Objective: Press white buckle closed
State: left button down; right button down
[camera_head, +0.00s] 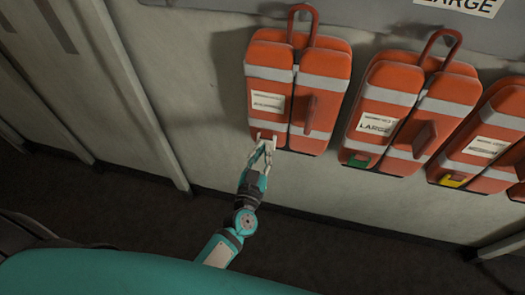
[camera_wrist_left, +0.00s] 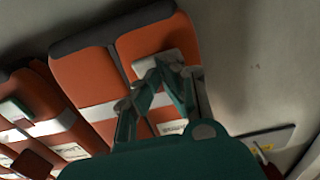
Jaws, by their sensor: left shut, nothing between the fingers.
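The white buckle (camera_head: 267,136) is at the lower left of the leftmost orange pack (camera_head: 316,65), which hangs on the wall. My left gripper (camera_head: 263,147) is shut with nothing in it. Its fingertips are right at the buckle and cover part of it. In the left wrist view the picture is turned over, and the pale buckle (camera_wrist_left: 152,60) shows just behind my fingertips (camera_wrist_left: 163,68) on the orange pack (camera_wrist_left: 80,75). I cannot tell whether the fingertips touch the buckle or whether it is closed. My right gripper is not in view.
To the right hang a pack with a green buckle (camera_head: 358,160) and one with a yellow buckle (camera_head: 452,181). Red handles (camera_head: 310,112) stick out from the packs. The grey wall (camera_head: 205,80) left of the packs is bare, and the dark floor below is clear.

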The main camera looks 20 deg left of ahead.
pick_arm(q)
jog(key=shift+w, duration=0.55)
jog(key=shift+f, duration=0.15)
dwell(0.4)
jog(key=shift+w, duration=0.2)
dwell(0.5)
jog(key=s+p, duration=0.2)
jog(key=s, duration=0.7)
jog(key=shift+p, duration=0.3)
jog(key=shift+d, duration=0.1)
dwell(0.9)
